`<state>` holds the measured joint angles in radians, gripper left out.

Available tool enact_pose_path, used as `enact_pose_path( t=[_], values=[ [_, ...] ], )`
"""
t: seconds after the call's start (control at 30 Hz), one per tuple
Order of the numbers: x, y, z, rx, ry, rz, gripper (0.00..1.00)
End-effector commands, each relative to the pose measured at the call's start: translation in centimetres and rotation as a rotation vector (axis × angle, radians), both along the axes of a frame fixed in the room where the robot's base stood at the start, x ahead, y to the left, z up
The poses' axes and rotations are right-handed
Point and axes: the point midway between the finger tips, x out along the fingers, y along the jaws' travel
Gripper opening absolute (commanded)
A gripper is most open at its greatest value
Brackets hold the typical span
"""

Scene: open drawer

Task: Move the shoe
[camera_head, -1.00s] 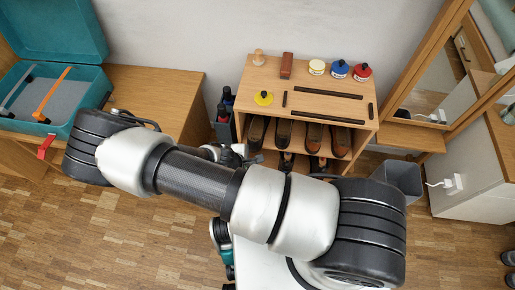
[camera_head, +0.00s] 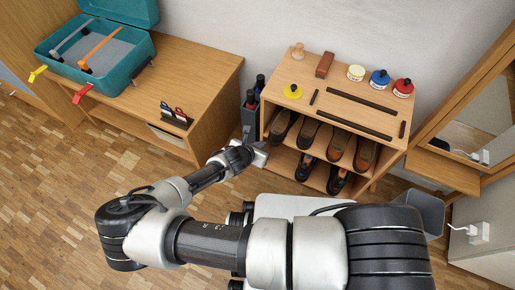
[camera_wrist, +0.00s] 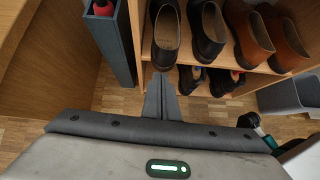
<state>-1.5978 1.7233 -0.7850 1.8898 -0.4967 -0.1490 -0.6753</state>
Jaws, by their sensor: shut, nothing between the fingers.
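A pair of black shoes (camera_head: 305,167) (camera_head: 337,180) stands on the lower shelf. My gripper (camera_wrist: 160,78) is shut and empty; in the wrist view its fingertips point toward the leftmost upper shoe (camera_wrist: 166,34), apparently without holding it. In the head view the gripper (camera_head: 248,134) is small beside the rack's left side.
A narrow dark grey holder (camera_wrist: 112,45) with bottles stands left of the rack, close to my gripper. A wooden bench (camera_head: 200,75) carries a teal case (camera_head: 130,65). Polish tins (camera_head: 379,79) stand on the rack top. A grey bin (camera_head: 425,208) is at the right.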

Motion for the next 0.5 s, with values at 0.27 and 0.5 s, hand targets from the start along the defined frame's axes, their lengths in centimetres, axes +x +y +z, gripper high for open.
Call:
enact_pose_path(
  t=[0.27,0.5],
  values=[
    [4.0,-1.8,-2.6,0.003,-0.001,-0.006,0.00],
    [5.7,-2.4,-2.5,0.003,0.001,-0.002,0.00]
  ],
)
